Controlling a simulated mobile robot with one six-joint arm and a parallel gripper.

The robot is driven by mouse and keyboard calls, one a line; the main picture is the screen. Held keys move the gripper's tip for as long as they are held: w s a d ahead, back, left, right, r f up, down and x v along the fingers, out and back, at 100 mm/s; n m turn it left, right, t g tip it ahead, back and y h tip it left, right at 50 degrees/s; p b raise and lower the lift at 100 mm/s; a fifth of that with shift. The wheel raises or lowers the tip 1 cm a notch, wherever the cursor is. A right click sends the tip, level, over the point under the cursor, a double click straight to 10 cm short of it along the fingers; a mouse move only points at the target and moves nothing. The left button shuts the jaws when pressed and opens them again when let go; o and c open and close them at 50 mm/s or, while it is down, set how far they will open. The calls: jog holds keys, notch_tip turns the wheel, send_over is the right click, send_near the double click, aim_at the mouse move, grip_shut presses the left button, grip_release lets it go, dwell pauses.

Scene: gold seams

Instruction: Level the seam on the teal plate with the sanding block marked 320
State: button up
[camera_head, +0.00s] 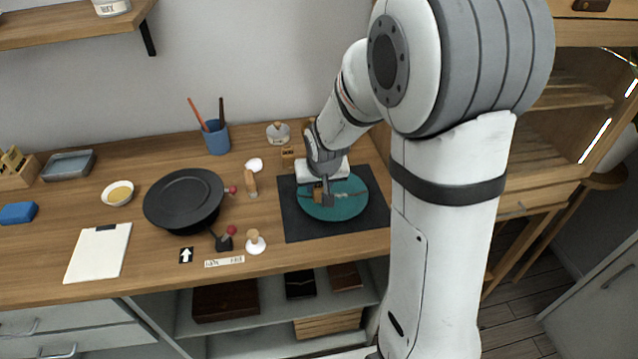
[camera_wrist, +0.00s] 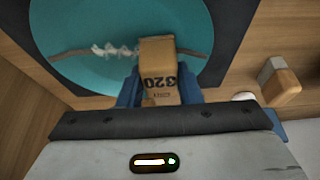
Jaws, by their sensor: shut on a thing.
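The teal plate (camera_head: 352,209) lies on a dark mat (camera_head: 292,222) at the right of the bench; it also fills the upper left of the wrist view (camera_wrist: 110,75). A brownish seam (camera_wrist: 75,52) crosses it, with a rough whitish stretch (camera_wrist: 115,50) in the middle. My gripper (camera_head: 325,192) is over the plate's left part, shut on the tan sanding block (camera_wrist: 158,68), whose 320 mark faces the wrist camera.
Left of the mat are a wooden-handled tool (camera_head: 251,184), a small white dish (camera_head: 254,165) and a white knob-topped piece (camera_head: 255,242). My arm hides the bench's right end.

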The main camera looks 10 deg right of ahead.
jog(key=shift+s, duration=0.1)
jog(key=shift+s+r, duration=0.1)
jog(key=shift+s, duration=0.4)
jog(key=shift+w+b, duration=0.3)
jog(key=shift+w, duration=0.2)
jog(key=shift+s+f+b, duration=0.3)
jog(key=shift+s+b, duration=0.05)
jog(key=shift+w+r, duration=0.1)
jog(key=shift+r, duration=0.05)
